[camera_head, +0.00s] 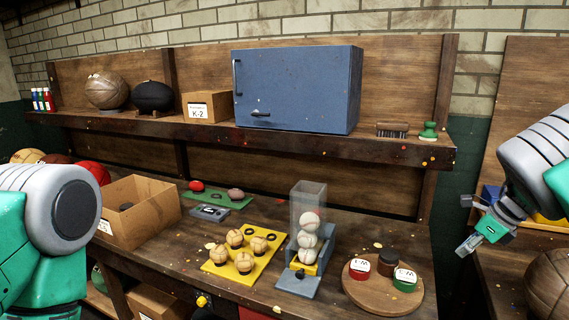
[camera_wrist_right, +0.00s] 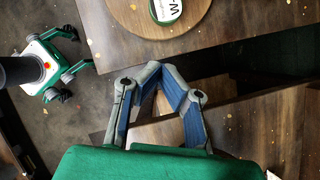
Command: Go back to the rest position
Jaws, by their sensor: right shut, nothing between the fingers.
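My right gripper (camera_head: 468,243) is at the right of the head view, beside the right end of the workbench (camera_head: 405,232) and apart from everything on it. In the right wrist view, its two fingers (camera_wrist_right: 172,74) come together at the tips, shut with nothing between them. Below the fingers, in that view, are the bench edge and the gap beside it. My left arm enters the head view at the left edge, but its gripper is out of frame.
The bench carries a cardboard box (camera_head: 158,207), a yellow plate (camera_head: 218,265) with several small balls, a clear ball dispenser (camera_head: 309,200) and a round wooden board (camera_head: 357,293) with tins. A blue cabinet (camera_head: 300,90) stands on the shelf. A brown ball (camera_head: 549,284) lies lower right.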

